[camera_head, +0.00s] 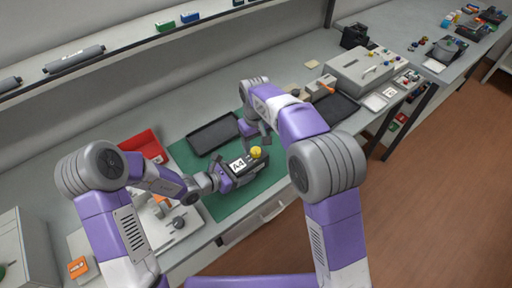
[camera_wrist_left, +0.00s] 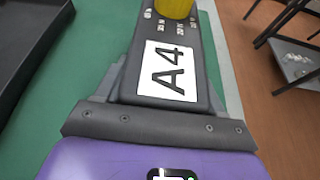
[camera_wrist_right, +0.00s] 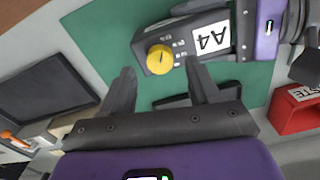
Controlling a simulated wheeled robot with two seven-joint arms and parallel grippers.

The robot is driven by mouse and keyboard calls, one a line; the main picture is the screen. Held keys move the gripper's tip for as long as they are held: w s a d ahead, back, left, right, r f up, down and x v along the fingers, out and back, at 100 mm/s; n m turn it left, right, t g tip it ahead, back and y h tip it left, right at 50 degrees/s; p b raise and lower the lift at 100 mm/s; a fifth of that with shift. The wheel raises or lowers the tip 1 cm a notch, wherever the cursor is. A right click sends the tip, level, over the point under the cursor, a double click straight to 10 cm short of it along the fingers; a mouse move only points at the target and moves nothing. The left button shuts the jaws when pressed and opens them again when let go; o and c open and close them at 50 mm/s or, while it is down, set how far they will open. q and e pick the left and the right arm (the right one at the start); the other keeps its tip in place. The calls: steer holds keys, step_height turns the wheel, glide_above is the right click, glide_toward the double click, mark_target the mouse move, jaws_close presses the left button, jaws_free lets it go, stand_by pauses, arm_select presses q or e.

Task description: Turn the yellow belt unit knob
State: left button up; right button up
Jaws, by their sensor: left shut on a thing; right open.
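The belt unit is a dark grey block with a white A4 label, lying over the green mat (camera_head: 180,150); the belt unit (camera_wrist_left: 206,85) fills the middle of the left wrist view. Its yellow knob (camera_head: 256,152) is at the end away from my left gripper and also shows in the right wrist view (camera_wrist_right: 159,59). My left gripper (camera_head: 220,180) is shut on the label end of the belt unit. My right gripper (camera_wrist_right: 160,82) is open and empty, its fingers near the knob but apart from it. In the left wrist view the knob (camera_wrist_left: 174,7) is cut by the top edge.
A black tray (camera_head: 213,134) lies on the mat behind the unit, and another dark tray (camera_head: 335,107) lies to the right. A red bin (camera_head: 146,144) stands at the left. A grey machine (camera_head: 360,70) stands farther right. The shelf (camera_head: 120,42) runs above the bench.

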mark_target(256, 150)
steer(key=shift+f, duration=1.55)
steer(key=c, duration=1)
steer(key=shift+c, duration=0.2)
steer(key=shift+m, duration=0.3)
steer(key=m, duration=0.3)
steer(key=shift+w+m, duration=0.1)
steer(key=shift+m, duration=1.9)
